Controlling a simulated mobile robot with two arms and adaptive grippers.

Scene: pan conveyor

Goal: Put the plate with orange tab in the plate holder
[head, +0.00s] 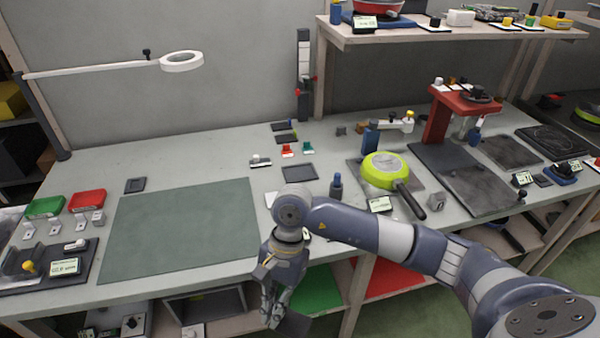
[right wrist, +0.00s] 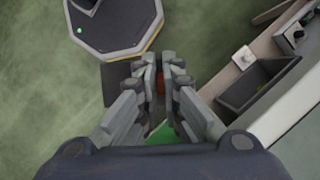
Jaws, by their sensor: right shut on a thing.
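My right gripper (head: 275,312) hangs in front of the table's front edge, pointing down, below the tabletop. It is shut on a dark flat plate (head: 296,323), which sticks out to the right of the fingers. In the right wrist view my right gripper (right wrist: 163,75) has a small orange-red tab (right wrist: 161,83) between its fingers. The dark plate (right wrist: 115,78) shows beside the fingertips there, over the floor. I cannot tell for sure which thing is the plate holder. My left gripper is not in view.
A green-grey mat (head: 180,230) lies clear on the left of the table. A lime-green pan (head: 383,170) and a blue-grey bottle-like thing (head: 336,186) stand right of centre. Dark small plates (head: 299,173) lie near the middle.

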